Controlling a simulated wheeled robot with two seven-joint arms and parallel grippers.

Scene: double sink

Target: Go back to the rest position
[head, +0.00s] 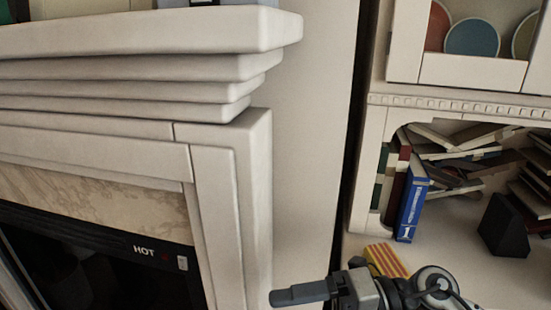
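My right gripper (302,293) shows at the bottom edge, right of the middle, with its dark grey fingers pointing left. It is seen from the side, so the gap between its fingers cannot be made out. Nothing is seen hanging from it. It appears in front of the fireplace's right side, with open air around the fingertips. My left gripper is not in the picture.
A white fireplace (222,190) with a thick mantel (130,35) fills the left side. At right, a white cabinet (450,72) holds leaning books, a blue book (411,205) and plates. A red-and-yellow striped item (386,260) lies just behind my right arm.

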